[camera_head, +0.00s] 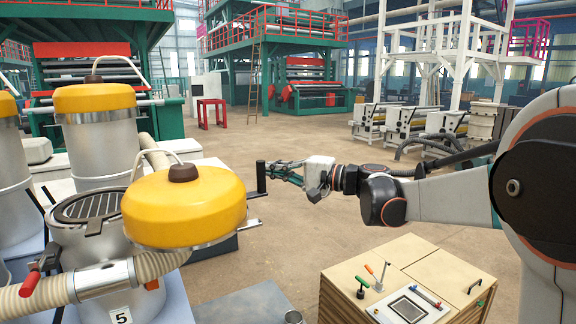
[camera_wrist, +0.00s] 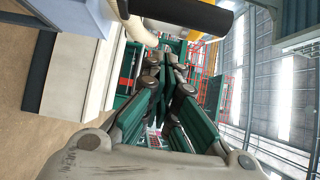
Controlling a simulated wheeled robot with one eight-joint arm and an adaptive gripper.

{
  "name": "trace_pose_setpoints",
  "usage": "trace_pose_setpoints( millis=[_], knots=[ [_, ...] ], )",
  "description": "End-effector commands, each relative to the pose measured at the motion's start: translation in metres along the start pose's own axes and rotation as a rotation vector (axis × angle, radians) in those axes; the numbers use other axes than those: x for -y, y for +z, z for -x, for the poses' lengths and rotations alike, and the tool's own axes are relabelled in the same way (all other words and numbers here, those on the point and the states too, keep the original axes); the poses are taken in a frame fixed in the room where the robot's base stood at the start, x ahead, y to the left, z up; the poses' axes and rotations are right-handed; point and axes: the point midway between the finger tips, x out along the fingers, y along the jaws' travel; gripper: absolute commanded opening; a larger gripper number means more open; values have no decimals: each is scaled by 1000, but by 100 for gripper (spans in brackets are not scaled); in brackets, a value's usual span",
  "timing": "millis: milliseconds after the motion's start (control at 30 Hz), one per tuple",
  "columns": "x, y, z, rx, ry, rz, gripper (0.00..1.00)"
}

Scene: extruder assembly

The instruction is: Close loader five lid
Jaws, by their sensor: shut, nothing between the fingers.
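Loader five (camera_head: 95,245) stands at the lower left in the head view, a metal cylinder marked 5. Its round top is open and shows a dark grate (camera_head: 90,207). The yellow domed lid (camera_head: 185,205) with a brown knob is swung off to the right of the opening. A black upright cylinder, like a handle (camera_head: 261,178), stands just right of the lid; it also seems to show at the top of the wrist view (camera_wrist: 195,22). My gripper (camera_head: 276,173) is shut and empty beside this handle, on its right. Whether they touch I cannot tell.
Other yellow-lidded loaders (camera_head: 95,100) stand behind on the left. A ribbed hose (camera_head: 35,298) joins loader five. A wooden cabinet with a control panel (camera_head: 408,304) is below my arm. Open floor (camera_head: 290,235) lies between the lid and the cabinet.

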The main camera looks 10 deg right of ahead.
Motion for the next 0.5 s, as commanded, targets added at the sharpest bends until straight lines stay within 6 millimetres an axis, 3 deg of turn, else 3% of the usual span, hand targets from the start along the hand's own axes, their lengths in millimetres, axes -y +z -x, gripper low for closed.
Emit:
trace_pose_setpoints(
  millis=[200, 500],
  knots=[
    [1, 20, 8, -1, 0, 0, 0],
    [0, 23, 9, -1, 0, 0, 0]
  ],
)
